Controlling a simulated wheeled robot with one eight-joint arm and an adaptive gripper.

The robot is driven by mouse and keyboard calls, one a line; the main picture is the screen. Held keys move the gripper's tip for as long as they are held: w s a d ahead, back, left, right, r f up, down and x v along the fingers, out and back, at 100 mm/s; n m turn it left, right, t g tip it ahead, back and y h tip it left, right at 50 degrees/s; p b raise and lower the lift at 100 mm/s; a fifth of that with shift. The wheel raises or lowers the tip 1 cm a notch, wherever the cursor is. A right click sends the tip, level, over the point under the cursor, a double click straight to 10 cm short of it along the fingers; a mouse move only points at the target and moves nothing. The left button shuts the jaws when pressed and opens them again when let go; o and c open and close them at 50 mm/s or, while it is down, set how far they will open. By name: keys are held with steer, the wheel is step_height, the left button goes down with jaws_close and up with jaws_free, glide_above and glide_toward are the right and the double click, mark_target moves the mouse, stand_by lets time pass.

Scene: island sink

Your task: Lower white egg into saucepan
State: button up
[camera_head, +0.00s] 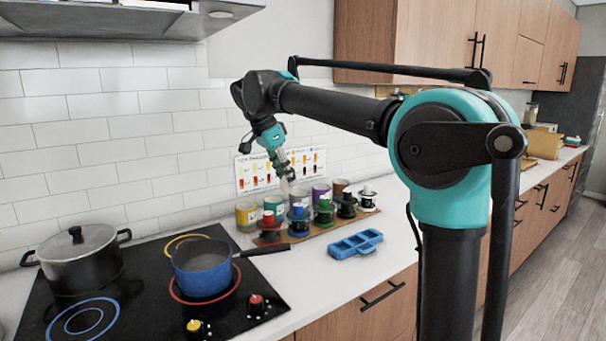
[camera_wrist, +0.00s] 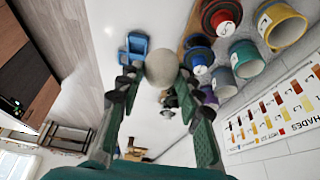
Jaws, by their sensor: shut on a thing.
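The white egg (camera_wrist: 161,68) sits between the fingertips of my gripper (camera_wrist: 158,80) in the wrist view, looking greyish. My gripper (camera_head: 287,178) is shut on it and hangs over the row of cups, close to the wall in the head view. The egg is too small to make out clearly there. The saucepan (camera_head: 203,278) is blue with a dark handle pointing right. It stands on the red-ringed burner of the black hob, open and without a lid. It is to the left of and nearer than my gripper, which is well apart from it.
A lidded pot (camera_head: 78,262) stands at the hob's left. A colour chart (camera_head: 262,172) leans on the wall. Hob knobs (camera_head: 256,301) are at the front.

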steer(key=s+a+f, duration=0.2)
steer(key=s+a, duration=0.1)
steer(key=a, duration=0.5)
steer(key=s+a+f, duration=0.2)
steer(key=s+a, duration=0.1)
steer(key=a, duration=0.5)
steer(key=s+a+f, duration=0.2)
steer(key=s+a, duration=0.1)
steer(key=a, duration=0.6)
steer(key=shift+s, duration=0.1)
steer(key=shift+w+d, duration=0.2)
steer(key=shift+d, duration=0.05)
steer(key=shift+f, duration=0.1)
steer(key=shift+f, duration=5.1)
steer(key=shift+f, duration=1.55)
